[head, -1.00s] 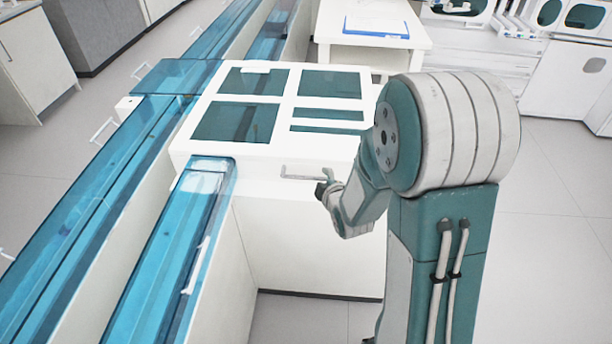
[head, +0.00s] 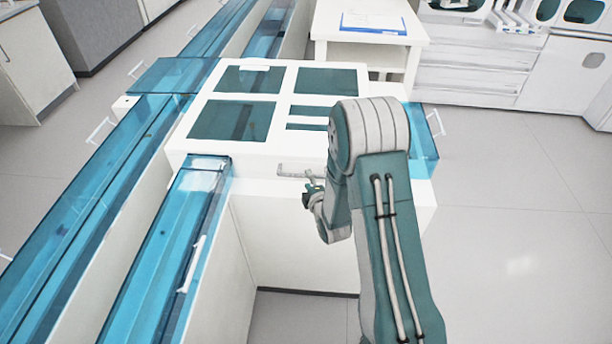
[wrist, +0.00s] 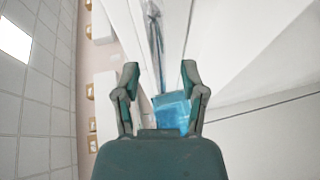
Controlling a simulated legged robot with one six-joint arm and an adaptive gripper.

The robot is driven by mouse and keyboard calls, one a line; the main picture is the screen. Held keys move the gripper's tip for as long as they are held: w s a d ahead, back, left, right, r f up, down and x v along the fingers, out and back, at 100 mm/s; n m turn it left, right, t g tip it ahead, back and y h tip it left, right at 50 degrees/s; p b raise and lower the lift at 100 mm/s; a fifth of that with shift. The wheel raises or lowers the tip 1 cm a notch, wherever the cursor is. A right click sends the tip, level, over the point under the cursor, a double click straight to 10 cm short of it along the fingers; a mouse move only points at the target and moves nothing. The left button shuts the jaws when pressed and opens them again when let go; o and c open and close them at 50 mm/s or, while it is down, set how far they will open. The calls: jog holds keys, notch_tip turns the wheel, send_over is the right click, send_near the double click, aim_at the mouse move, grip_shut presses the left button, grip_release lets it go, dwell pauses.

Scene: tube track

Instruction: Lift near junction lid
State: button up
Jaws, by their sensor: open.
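The near junction lid (head: 232,142) is a white frame with several dark teal panes, lying flat on a white cabinet. A thin grey bar handle (head: 297,171) sticks out along its front side. My gripper (head: 311,188) is just below and beside the right end of this handle, partly hidden by my arm. In the wrist view my gripper (wrist: 160,72) is open, with nothing clearly between its fingers. A narrow grey strip shows beyond the fingertips there, and I cannot tell what it is. My arm hides the lid's right front corner.
Blue-covered tube tracks (head: 75,210) run along the left, and a shorter one (head: 180,240) meets the cabinet's front. Another blue cover (head: 424,138) shows right of the cabinet. A white table (head: 365,45) with a clipboard stands behind. The floor at right is clear.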

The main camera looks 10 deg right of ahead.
jog(key=shift+w+a+f, duration=0.15)
jog(key=shift+w+a, duration=0.05)
jog(key=shift+w, duration=0.5)
jog(key=shift+w+a+f, duration=0.15)
jog(key=shift+w+a, duration=0.05)
jog(key=shift+w, duration=0.5)
jog(key=shift+d, duration=0.15)
grip_shut()
jog(key=shift+r, duration=0.1)
